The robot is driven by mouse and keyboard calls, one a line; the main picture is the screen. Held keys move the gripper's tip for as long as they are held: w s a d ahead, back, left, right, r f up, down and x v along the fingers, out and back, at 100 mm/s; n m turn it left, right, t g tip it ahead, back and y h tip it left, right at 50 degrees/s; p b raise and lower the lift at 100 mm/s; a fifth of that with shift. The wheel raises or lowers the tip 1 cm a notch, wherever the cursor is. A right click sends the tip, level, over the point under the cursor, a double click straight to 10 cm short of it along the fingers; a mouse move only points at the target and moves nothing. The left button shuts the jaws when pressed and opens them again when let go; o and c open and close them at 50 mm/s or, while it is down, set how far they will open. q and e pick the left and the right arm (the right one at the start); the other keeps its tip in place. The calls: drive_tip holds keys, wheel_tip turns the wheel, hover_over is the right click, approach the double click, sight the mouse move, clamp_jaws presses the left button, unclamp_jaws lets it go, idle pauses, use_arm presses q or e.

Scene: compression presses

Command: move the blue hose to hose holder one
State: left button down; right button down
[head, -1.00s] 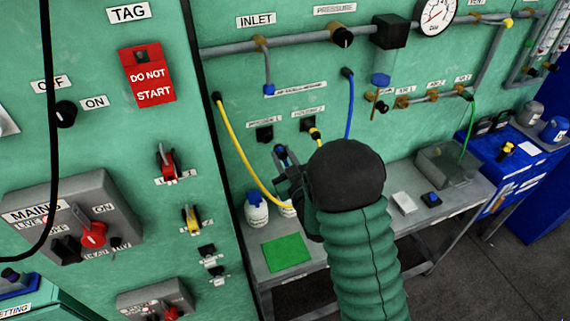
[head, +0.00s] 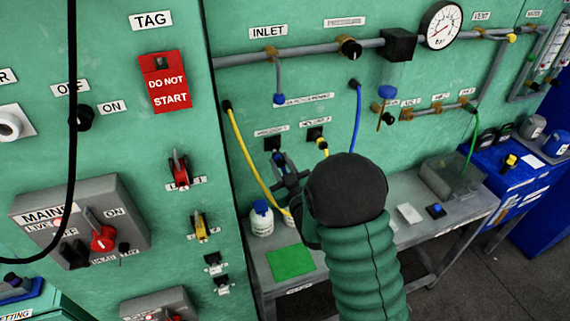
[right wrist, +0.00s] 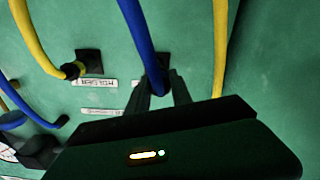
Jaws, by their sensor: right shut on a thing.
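The blue hose (head: 356,110) hangs from the green panel and passes behind my right arm. In the right wrist view the hose (right wrist: 138,35) runs down to my right gripper (right wrist: 160,88), which is shut on its end. In the head view my right gripper (head: 281,161) is just below hose holder one (head: 272,143), a black square socket on the panel. In the wrist view the hose end overlaps a dark socket; I cannot tell whether it is seated. My left gripper is not in view.
A yellow hose (head: 240,146) loops beside my gripper and ends at holder two (head: 315,134). The grey bench (head: 262,267) below carries a white bottle (head: 261,222) and a green mat (head: 290,262). A grey pipe (head: 300,54) with valves runs above.

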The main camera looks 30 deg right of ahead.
drive_tip(key=shift+a+r, duration=0.15)
drive_tip(key=shift+a, duration=0.25)
drive_tip(key=shift+d+f, duration=0.25)
drive_tip(key=shift+d, duration=0.6)
drive_tip(key=shift+s+b, duration=0.1)
drive_tip(key=shift+b, duration=0.25)
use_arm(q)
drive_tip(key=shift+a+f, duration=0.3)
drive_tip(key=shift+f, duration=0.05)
use_arm(e)
drive_tip(key=shift+a+r, duration=0.1)
drive_tip(key=shift+a, duration=0.15)
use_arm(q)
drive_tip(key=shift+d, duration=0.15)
use_arm(e)
drive_tip(key=shift+d, duration=0.15)
drive_tip(key=shift+d, duration=0.15)
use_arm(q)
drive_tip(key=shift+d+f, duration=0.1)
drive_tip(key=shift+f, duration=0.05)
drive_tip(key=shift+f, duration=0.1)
use_arm(e)
drive_tip(key=shift+w, duration=0.2)
